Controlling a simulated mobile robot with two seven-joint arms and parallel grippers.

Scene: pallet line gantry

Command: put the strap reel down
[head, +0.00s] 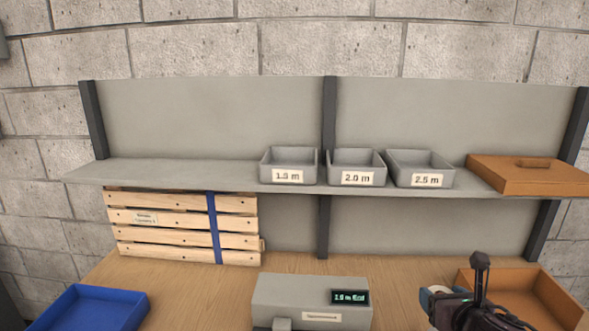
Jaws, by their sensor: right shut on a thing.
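My right gripper (452,304) is at the lower right, over the wooden bench just left of the open orange-brown tray. It is shut on a small round blue and white thing that looks like the strap reel (432,297). The gripper hides much of the reel, and I cannot tell whether the reel touches the bench. My left gripper is not in view.
A grey device (312,292) with a lit display stands on the bench (205,278). A blue tray (95,305) is at left, the orange-brown tray (560,292) at right. A slatted wooden panel (170,222) with a blue strap leans behind. The shelf (165,172) holds three labelled grey bins (290,177) and a brown lid (530,182).

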